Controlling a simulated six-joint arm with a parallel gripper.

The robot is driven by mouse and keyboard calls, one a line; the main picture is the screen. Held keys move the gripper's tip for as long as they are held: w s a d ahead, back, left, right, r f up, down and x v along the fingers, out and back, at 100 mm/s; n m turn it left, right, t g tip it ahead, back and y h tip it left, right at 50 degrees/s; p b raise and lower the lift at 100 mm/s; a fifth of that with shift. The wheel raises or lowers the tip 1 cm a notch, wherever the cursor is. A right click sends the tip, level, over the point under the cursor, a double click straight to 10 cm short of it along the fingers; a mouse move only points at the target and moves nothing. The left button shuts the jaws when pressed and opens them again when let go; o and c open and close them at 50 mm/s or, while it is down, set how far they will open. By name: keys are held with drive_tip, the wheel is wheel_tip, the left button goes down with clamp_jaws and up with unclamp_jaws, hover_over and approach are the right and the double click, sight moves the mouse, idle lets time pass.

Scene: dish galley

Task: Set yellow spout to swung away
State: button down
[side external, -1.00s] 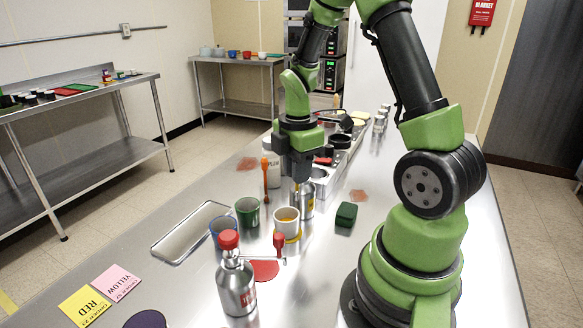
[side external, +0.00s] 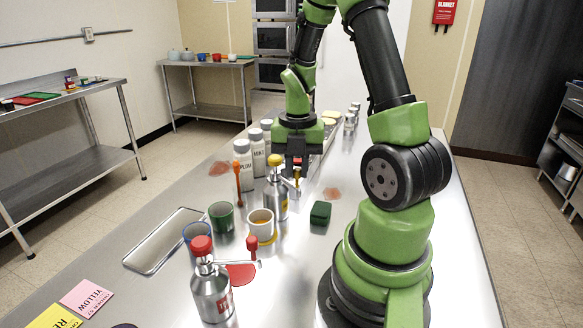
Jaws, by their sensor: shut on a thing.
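The yellow-capped metal bottle (side external: 277,197) stands upright near the middle of the counter. Its spout (side external: 289,181) is a thin arm that points right from below the yellow cap (side external: 275,160). My gripper (side external: 297,163) is at the outer end of this spout, just right of the bottle, pointing down. It is shut on the spout's end knob, mostly hidden by the jaws. A white cup (side external: 261,222) with orange-yellow contents stands on a yellow disc in front of the bottle. The spout does not point toward this cup.
A red-capped bottle (side external: 213,290) with its own red-knobbed spout stands in front. A green cup (side external: 221,217), a blue-rimmed cup (side external: 197,236) and an orange upright tool (side external: 238,184) are left. A dark green block (side external: 320,212) lies right. White bottles (side external: 243,165) stand behind.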

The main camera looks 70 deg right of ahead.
drive_tip(key=shift+s+d+n, duration=0.15)
drive_tip(key=shift+d+n, duration=0.1)
drive_tip(key=shift+n, duration=0.15)
drive_tip(key=c, duration=1.1)
unclamp_jaws()
drive_tip(key=shift+o, duration=0.2)
wheel_tip(320, 180, up, 10)
